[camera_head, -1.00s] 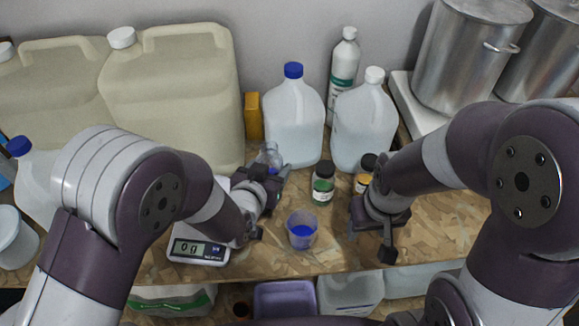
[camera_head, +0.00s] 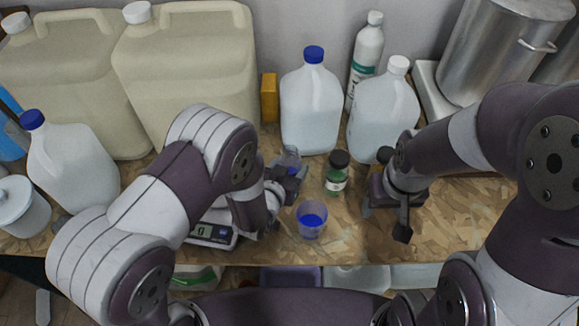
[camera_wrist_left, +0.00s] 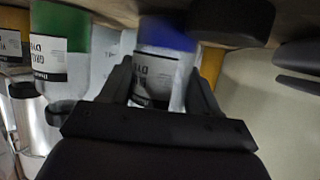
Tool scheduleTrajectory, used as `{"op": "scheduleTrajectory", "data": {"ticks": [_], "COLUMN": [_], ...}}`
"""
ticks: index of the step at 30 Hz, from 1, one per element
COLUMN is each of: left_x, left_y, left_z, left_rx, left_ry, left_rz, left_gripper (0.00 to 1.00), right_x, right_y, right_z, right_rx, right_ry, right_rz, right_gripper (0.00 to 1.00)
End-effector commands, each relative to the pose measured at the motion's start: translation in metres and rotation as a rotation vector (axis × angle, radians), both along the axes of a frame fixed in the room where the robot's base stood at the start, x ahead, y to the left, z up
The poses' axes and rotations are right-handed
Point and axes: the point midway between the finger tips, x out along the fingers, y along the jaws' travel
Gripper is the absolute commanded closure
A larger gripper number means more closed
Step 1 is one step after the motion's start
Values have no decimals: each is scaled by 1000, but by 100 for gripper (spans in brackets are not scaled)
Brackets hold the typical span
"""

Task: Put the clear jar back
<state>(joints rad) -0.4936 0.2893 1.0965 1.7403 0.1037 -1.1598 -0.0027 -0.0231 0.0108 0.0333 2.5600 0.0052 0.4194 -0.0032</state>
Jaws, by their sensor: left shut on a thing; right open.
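The clear jar (camera_head: 291,156) is held in my left gripper (camera_head: 289,176), just in front of the blue-capped jug. In the left wrist view the jar (camera_wrist_left: 158,68) sits between the two fingers, with blue contents and a white label reading "DYE". My left gripper is shut on it. Whether the jar touches the bench is unclear. My right gripper (camera_head: 386,217) is open and empty, right of the green jar. The green jar (camera_head: 336,175) has a black lid and also shows in the left wrist view (camera_wrist_left: 60,50).
A cup with blue contents (camera_head: 312,219) stands in front of the left gripper. A scale (camera_head: 212,235) is partly hidden under my left arm. The blue-capped jug (camera_head: 311,110), a white-capped jug (camera_head: 383,112) and large canisters (camera_head: 190,75) line the back. Steel pots stand at right.

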Motion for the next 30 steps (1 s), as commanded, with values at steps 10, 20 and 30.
{"op": "scheduleTrajectory", "data": {"ticks": [10, 20, 30], "left_x": [0, -6, -68], "left_y": [0, 2, 27], "left_z": [-3, 3, 30], "left_rx": [0, 0, -1], "left_ry": [0, 0, -1], "left_rz": [0, 0, -1], "left_gripper": [13, 13, 13], "right_x": [0, 0, 0], "right_y": [0, 0, 0], "right_z": [-3, -2, -13], "right_rx": [0, 0, 0], "right_ry": [0, 0, 0], "right_rz": [0, 0, 0], "right_gripper": [43, 43, 43]}}
